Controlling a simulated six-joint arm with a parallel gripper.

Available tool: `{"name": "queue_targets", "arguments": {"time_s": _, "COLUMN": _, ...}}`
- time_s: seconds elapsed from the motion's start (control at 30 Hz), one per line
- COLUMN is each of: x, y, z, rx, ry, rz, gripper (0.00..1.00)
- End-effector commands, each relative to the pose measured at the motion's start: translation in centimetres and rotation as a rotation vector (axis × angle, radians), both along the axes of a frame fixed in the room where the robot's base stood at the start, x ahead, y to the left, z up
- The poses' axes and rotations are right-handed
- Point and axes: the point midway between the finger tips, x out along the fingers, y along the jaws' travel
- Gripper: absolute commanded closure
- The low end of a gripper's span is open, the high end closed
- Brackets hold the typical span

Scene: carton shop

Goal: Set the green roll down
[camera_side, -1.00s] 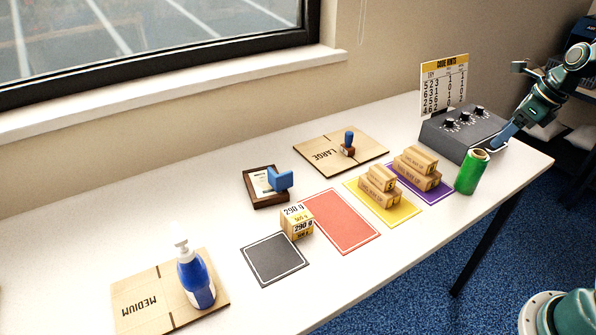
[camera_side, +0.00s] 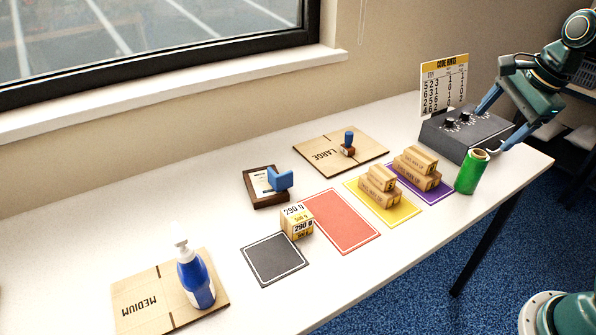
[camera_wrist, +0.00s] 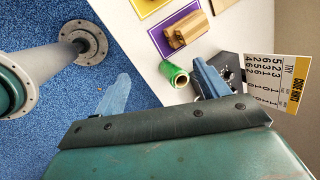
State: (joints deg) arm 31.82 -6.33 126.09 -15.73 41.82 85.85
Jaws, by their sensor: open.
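The green roll (camera_side: 471,173) stands upright on the white table near its right front edge, beside the grey dial box. In the wrist view the roll (camera_wrist: 173,75) shows between my two spread fingers. My gripper (camera_side: 491,132) is open and empty, above and behind the roll, over the dial box in the side view. One finger points down over the box and the other comes down near its right end. In the wrist view the gripper (camera_wrist: 160,70) has wide jaws, and I cannot tell whether a finger touches the box.
The dial box (camera_side: 466,132) and code hints card (camera_side: 444,84) stand behind the roll. Cartons rest on purple (camera_side: 433,197) and yellow (camera_side: 402,214) mats to its left. The table edge is close in front of the roll.

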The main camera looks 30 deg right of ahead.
Motion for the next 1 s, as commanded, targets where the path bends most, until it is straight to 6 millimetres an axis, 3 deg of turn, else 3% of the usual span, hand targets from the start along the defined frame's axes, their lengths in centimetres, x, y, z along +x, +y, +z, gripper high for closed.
{"name": "queue_targets", "arguments": {"time_s": 0.2, "x": -2.4, "y": 4.4, "z": 1.9, "rx": -0.176, "ry": -0.024, "rz": 0.394, "gripper": 0.26}}
{"name": "queue_targets", "arguments": {"time_s": 0.5, "x": -6.5, "y": 8.9, "z": 3.3, "rx": -0.413, "ry": -0.055, "rz": 0.916, "gripper": 0.26}}
{"name": "queue_targets", "arguments": {"time_s": 0.8, "x": -10.9, "y": 11.7, "z": 3.6, "rx": -0.645, "ry": -0.090, "rz": 1.407, "gripper": 0.26}}
{"name": "queue_targets", "arguments": {"time_s": 1.0, "x": -12.8, "y": 12.5, "z": 3.4, "rx": -0.744, "ry": -0.104, "rz": 1.612, "gripper": 0.26}}
